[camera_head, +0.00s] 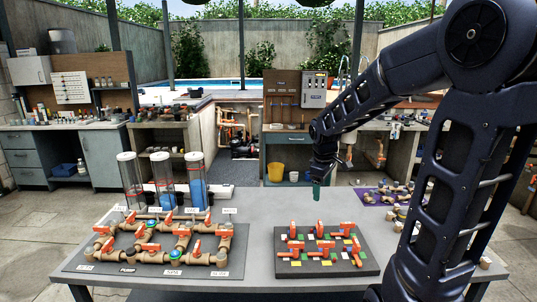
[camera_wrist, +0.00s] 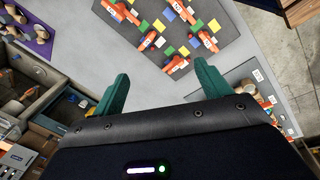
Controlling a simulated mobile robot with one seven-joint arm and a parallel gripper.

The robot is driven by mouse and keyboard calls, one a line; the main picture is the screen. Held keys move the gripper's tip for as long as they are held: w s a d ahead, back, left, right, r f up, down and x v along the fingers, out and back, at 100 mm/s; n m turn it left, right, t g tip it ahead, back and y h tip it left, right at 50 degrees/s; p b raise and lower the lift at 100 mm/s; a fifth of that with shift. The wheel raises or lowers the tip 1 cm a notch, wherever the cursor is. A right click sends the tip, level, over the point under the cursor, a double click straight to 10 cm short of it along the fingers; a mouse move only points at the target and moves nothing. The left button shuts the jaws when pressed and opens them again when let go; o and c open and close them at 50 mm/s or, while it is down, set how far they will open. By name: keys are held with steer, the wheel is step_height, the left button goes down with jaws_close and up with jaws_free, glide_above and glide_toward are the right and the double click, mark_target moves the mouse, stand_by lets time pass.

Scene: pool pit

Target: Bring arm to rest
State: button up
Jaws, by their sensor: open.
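My gripper (camera_head: 318,188) hangs from my bent arm above the back part of the grey table (camera_head: 255,208), pointing down. In the wrist view its two green fingers (camera_wrist: 160,90) stand wide apart with nothing between them, only bare table beyond. The dark board with orange-handled valves and coloured tiles (camera_head: 322,268) lies on the table in front of my gripper and apart from it. This board also shows at the top of the wrist view (camera_wrist: 190,22).
A dark board with brown pipes and orange valves (camera_head: 150,262) lies at the left. Several clear cylinders (camera_head: 165,182), some with blue inside, stand behind it. A purple mat with fittings (camera_head: 380,196) lies at the back right. The table middle is clear.

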steer(key=s+d+r+m+t, duration=0.1)
steer(key=s+d+r+m, duration=0.2)
steer(key=s, duration=0.5)
steer(key=s+d+r+m+t, duration=0.1)
steer(key=s+d+r+m, duration=0.2)
steer(key=s+d+m, duration=0.3)
steer(key=shift+s+d+r+m+t+y, duration=0.15)
steer(key=shift+s+r+m+t+y, duration=0.25)
steer(key=shift+s+m, duration=0.45)
steer(key=shift+s+d, duration=0.1)
steer(key=shift+s, duration=0.2)
steer(key=shift+c, duration=1.2)
steer(key=c, duration=0.7)
steer(key=n+g+h, duration=0.5)
steer(key=n, duration=1.3)
glide_above(348, 223)
steer(key=a, duration=0.5)
step_height(348, 223, down, 17)
steer(key=x, duration=1)
steer(key=shift+w+d+f, duration=0.1)
steer(key=shift+w+f, duration=0.15)
steer(key=shift+y, duration=0.3)
